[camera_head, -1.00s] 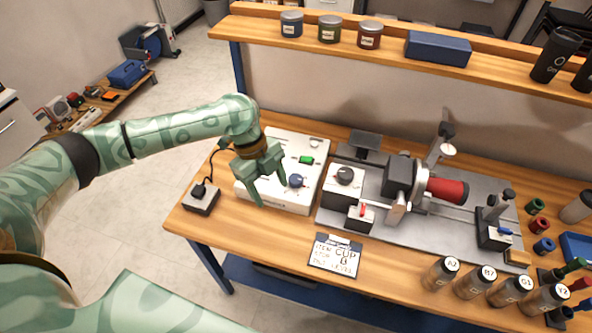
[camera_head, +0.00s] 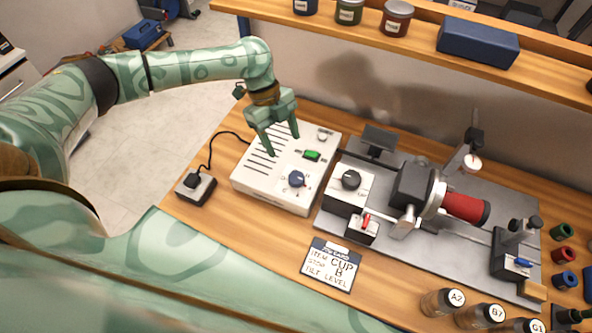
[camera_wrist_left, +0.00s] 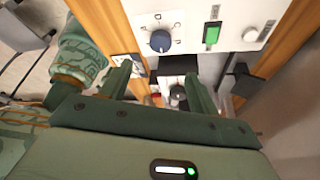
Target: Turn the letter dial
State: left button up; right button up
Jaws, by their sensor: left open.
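The control box (camera_head: 262,184) is white, with a blue knob (camera_head: 297,178) on its top ringed by small letter-like marks, a green switch (camera_head: 312,155) and a pale knob (camera_head: 324,135). The blue knob also shows in the left wrist view (camera_wrist_left: 160,41), beyond the fingers, with a white pointer line. My left gripper (camera_head: 284,146) is open and empty, fingers pointing down over the back part of the box, behind the blue knob and apart from it. Its two fingers show in the left wrist view (camera_wrist_left: 160,85). My right gripper is not in view.
Right of the box stands the marking fixture with a black dial (camera_head: 350,180), a red lever (camera_head: 366,220) and a red cylinder (camera_head: 463,207). A card (camera_head: 331,264) reading CUP, B, LEVEL lies in front. A small cabled box (camera_head: 196,188) sits left. A shelf (camera_head: 420,62) runs behind.

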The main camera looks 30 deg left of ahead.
aim_at(296, 177)
pick_arm(q)
jog(key=b+x, duration=0.1)
jog(key=x, duration=1)
jog(key=shift+f, duration=0.35)
jog(key=c, duration=1)
